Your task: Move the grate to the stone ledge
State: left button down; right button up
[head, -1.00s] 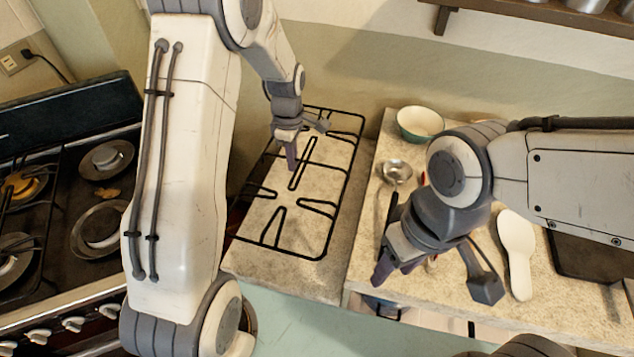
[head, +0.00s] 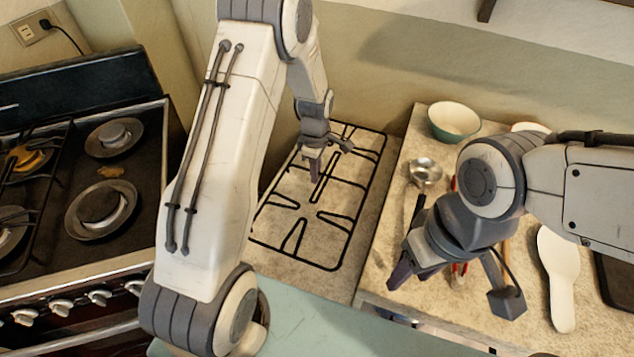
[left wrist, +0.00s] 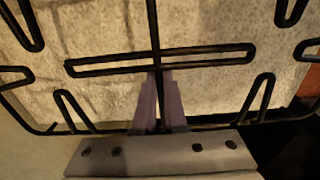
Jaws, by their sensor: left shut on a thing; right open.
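The grate (head: 349,224) is a black wire rectangle with inner prongs. In the head view it is over the stone ledge (head: 334,284), a pale stone slab between the stove and the counter. I cannot tell whether it touches the stone. My left gripper (head: 322,172) is shut on a bar of the grate near its far part. In the left wrist view the fingers (left wrist: 160,105) pinch a thin black bar of the grate (left wrist: 205,58), with stone behind it. My right gripper (head: 440,285) is open and empty over the counter's front left part.
The stove (head: 130,215) with several burners is at the left. The counter (head: 405,270) at the right carries a green bowl (head: 455,119), a metal ladle (head: 424,170), a white spatula (head: 559,280) and other utensils close to my right gripper.

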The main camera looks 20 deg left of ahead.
pick_arm(q)
jog(key=shift+f, duration=1.95)
jog(key=shift+f, duration=0.2)
jog(key=c, duration=1)
grip_release()
